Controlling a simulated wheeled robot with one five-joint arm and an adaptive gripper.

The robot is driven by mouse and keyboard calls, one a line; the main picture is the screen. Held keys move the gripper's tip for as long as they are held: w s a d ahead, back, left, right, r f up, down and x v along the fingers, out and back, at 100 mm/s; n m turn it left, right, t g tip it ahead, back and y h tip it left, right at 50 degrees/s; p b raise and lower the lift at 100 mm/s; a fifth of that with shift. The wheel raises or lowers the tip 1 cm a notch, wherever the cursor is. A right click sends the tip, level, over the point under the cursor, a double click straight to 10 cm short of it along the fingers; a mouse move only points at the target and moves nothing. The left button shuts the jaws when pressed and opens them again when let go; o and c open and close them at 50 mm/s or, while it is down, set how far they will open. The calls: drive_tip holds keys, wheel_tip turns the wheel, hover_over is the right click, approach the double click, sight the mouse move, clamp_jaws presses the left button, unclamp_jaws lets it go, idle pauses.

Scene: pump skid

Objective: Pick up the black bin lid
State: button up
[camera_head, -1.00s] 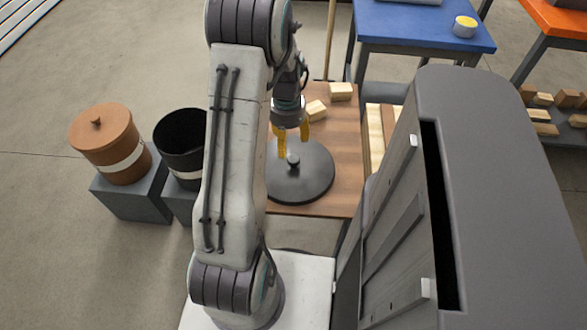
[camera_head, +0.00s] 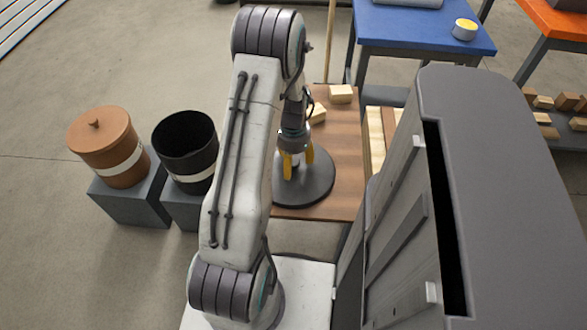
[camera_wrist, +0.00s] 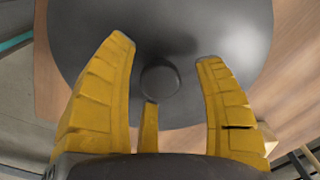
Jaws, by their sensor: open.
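The black bin lid (camera_head: 318,188) lies flat on the brown wooden table, a dark disc with a round knob in the middle. In the wrist view the lid (camera_wrist: 245,35) fills most of the upper picture, with its knob (camera_wrist: 160,78) between my fingers. My gripper (camera_head: 297,166) is over the lid with its yellow fingers pointing down around the knob. In the wrist view my gripper (camera_wrist: 170,70) is open, with a gap between each finger and the knob. My arm hides the lid's left part in the head view.
An open black bin (camera_head: 186,148) and a brown lidded bin (camera_head: 108,150) stand on grey blocks at the left. Wooden blocks (camera_head: 341,94) lie at the back of the wooden table (camera_head: 346,150). A blue table (camera_head: 425,28) stands behind.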

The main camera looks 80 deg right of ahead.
drive_tip(key=shift+c, duration=0.4)
clamp_jaws()
